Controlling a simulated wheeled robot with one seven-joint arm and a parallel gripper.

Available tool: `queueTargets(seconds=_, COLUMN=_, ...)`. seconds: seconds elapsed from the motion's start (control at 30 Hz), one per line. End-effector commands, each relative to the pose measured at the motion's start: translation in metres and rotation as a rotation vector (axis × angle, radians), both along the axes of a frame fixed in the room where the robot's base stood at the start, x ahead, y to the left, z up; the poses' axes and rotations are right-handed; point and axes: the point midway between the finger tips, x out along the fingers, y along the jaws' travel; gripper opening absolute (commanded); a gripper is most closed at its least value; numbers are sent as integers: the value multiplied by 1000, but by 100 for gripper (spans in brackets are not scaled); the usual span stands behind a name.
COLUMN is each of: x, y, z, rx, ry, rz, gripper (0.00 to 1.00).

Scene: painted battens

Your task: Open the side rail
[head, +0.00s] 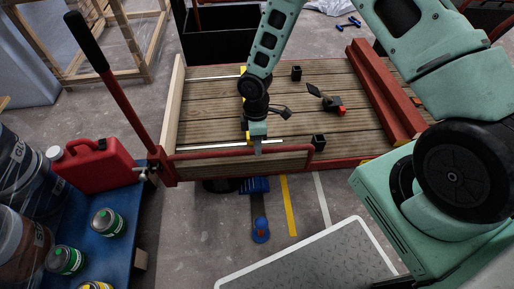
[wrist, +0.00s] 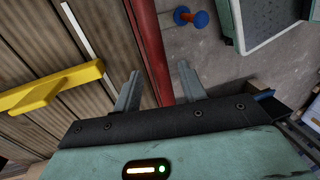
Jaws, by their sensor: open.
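The side rail (head: 215,155) is a red bar with a wooden board below it, along the near edge of a plank-decked flatbed (head: 205,115). It looks upright. My gripper (head: 258,151) points down at the rail's top bar, right of its middle. In the wrist view the red rail (wrist: 147,40) runs between the two spread fingers of my gripper (wrist: 160,75). The fingers are open, and no grip on the bar shows. The lower part of the rail is hidden by my gripper's body in the wrist view. A small metal latch (head: 146,169) sits by the rail's left end.
A long red lever with a black handle (head: 87,40) rises at the left corner. A red jerrycan (head: 95,165) and paint tins stand on a blue surface. Black clamps and a red beam (head: 385,90) lie on the deck. A grey-topped panel (head: 310,262) stands in front.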

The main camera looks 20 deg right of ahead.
Motion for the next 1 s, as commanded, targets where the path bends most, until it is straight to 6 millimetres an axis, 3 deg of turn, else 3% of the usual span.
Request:
queueTargets(seconds=0.13, x=-2, y=1, z=-14, rx=0, ry=-1, rz=-1, gripper=41)
queueTargets(seconds=0.47, x=-3, y=1, z=-17, rx=0, ry=-1, rz=-1, gripper=41)
queueTargets(seconds=0.5, x=-3, y=1, z=-16, rx=0, ry=-1, rz=-1, gripper=39)
queueTargets(seconds=0.63, x=-3, y=1, z=-16, rx=0, ry=-1, rz=-1, gripper=2)
queueTargets(seconds=1.0, x=6, y=3, z=-17, rx=-9, ry=-29, rz=2, gripper=0)
